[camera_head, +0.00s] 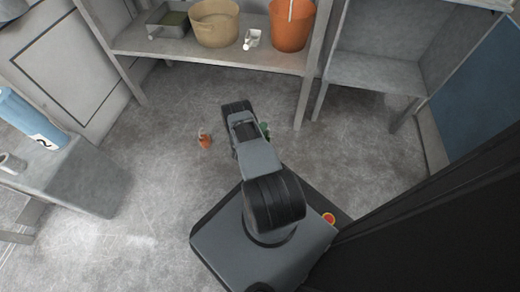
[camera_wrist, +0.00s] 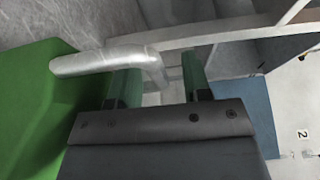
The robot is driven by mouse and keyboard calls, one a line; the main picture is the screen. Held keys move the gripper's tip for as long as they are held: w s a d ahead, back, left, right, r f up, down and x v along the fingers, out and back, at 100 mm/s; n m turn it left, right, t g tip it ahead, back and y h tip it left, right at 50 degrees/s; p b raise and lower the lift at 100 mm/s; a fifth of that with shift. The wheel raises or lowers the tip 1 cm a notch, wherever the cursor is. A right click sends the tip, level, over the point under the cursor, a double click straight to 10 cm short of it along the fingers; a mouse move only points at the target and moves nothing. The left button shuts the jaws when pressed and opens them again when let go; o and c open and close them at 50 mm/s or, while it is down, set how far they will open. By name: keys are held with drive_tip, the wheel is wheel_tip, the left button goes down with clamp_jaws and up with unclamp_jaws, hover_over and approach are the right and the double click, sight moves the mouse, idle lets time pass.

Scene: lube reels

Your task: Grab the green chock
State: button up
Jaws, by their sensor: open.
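The green chock (camera_wrist: 40,105) fills the left side of the wrist view, close to the camera. Its pale grey bent handle (camera_wrist: 105,60) reaches right from the green body, past the left finger. The handle's bent end shows between the fingers of my gripper (camera_wrist: 158,80). The jaws are open; I cannot tell whether either finger touches the handle. In the head view only a small green piece of the chock (camera_head: 265,130) shows on the floor, right of my arm, which hides the rest and the fingertips.
A small orange object (camera_head: 205,140) lies on the floor left of my arm. A shelf (camera_head: 150,45) behind holds a tan tub (camera_head: 214,24), an orange bucket (camera_head: 290,28) and a white container (camera_head: 251,39). A grey bench (camera_head: 85,185) stands left.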

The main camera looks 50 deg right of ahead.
drive_tip(key=shift+c, duration=0.3)
clamp_jaws()
idle(1.1)
